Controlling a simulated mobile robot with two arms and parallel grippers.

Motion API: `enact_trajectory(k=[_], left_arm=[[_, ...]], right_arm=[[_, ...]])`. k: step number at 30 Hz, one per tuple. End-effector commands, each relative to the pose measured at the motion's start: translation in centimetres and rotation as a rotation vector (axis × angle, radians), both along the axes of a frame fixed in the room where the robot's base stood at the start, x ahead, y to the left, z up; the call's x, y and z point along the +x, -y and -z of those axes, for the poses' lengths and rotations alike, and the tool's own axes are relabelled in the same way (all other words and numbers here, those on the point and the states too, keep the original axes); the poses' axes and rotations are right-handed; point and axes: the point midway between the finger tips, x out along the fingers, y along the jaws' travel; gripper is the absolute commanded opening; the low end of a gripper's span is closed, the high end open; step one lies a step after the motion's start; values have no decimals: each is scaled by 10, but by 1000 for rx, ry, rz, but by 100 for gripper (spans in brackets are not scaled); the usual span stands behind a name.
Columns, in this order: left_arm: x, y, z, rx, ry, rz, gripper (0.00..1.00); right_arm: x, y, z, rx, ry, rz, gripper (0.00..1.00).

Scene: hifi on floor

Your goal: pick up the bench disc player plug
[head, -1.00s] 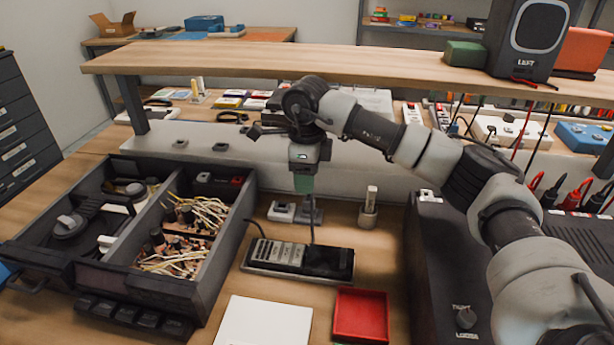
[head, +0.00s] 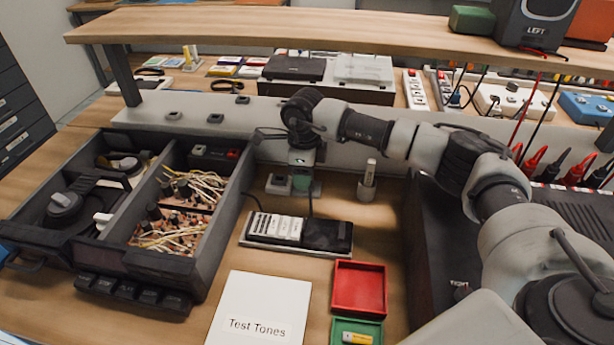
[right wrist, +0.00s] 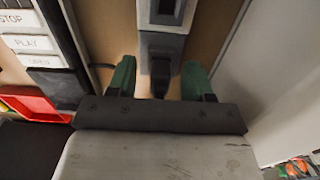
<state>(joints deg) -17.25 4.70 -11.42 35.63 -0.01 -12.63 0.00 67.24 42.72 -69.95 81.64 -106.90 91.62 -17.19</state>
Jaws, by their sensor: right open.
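The disc player (head: 328,236), a flat black unit with white labelled keys, lies on the bench; its keys also show in the right wrist view (right wrist: 30,45). A black plug (right wrist: 160,78) with its cable stands at the end of a grey socket block (right wrist: 163,45). My right gripper (right wrist: 159,66) is open, its green fingers one on each side of the plug, with gaps on both sides. In the head view my right gripper (head: 302,182) points down behind the player and hides most of the plug. My left gripper is not in view.
An open dark case (head: 222,215) with wires and parts stands left. A white "Test Tones" sleeve (head: 262,300), a red tray (head: 360,272) and a green tray (head: 342,325) lie in front. A dark speaker-like box (head: 425,230) stands right. A wooden shelf (head: 300,35) spans above.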

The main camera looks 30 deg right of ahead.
Motion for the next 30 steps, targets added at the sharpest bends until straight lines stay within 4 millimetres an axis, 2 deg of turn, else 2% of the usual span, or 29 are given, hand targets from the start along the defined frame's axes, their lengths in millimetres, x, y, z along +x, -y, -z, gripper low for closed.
enact_trajectory(k=[3,9,11,18,20,30], left_arm=[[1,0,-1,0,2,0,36],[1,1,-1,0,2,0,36],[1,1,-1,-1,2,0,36],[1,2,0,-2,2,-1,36],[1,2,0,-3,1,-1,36],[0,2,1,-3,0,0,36]], right_arm=[[0,0,7,0,0,0,51],[0,0,8,-1,1,0,51],[0,0,8,-1,1,0,43],[0,0,7,0,1,0,7],[0,0,7,0,1,0,0],[1,0,2,0,3,0,0]])
